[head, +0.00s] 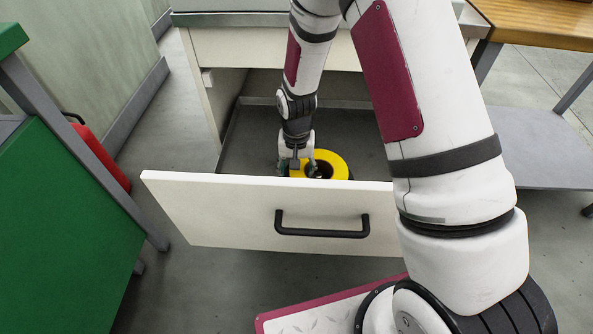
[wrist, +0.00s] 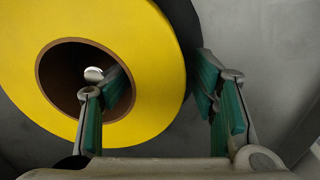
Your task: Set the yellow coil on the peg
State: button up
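The yellow coil (head: 335,163) lies flat in the open drawer (head: 245,150), with its hole facing up. In the wrist view the coil (wrist: 45,105) shows a yellow face, a brown-lined hole and a dark outer side. My gripper (head: 303,164) is low in the drawer at the coil's left side. In the wrist view my gripper (wrist: 160,72) is open, its green-padded fingers straddling the coil's ring: one finger is over or in the hole, the other is beside the outer edge. I cannot tell whether either finger touches it. No peg is visible.
The drawer's white front (head: 225,212) with its black handle (head: 322,226) stands between the coil and my base. A green cabinet (head: 60,220) and a red container (head: 98,155) are at left. A wooden-topped table (head: 545,22) with a grey lower shelf (head: 540,150) is at right.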

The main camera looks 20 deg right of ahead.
jog(key=s+d+r+p, duration=0.1)
jog(key=s+r+p, duration=0.2)
jog(key=r, duration=1)
jog(key=s+d+r+p, duration=0.1)
jog(key=s+r+p, duration=0.2)
jog(key=r, duration=0.9)
jog(key=s+d+r+n, duration=0.1)
jog(key=s+r, duration=0.3)
jog(key=s, duration=0.5)
jog(key=s+d+r+n, duration=0.1)
jog(key=s+r, duration=0.4)
jog(key=s, duration=0.4)
jog(key=s+d+r+n, duration=0.1)
jog(key=s+r, duration=0.3)
jog(key=s, duration=0.6)
jog(key=shift+d+r, duration=0.2)
jog(key=shift+r, duration=0.1)
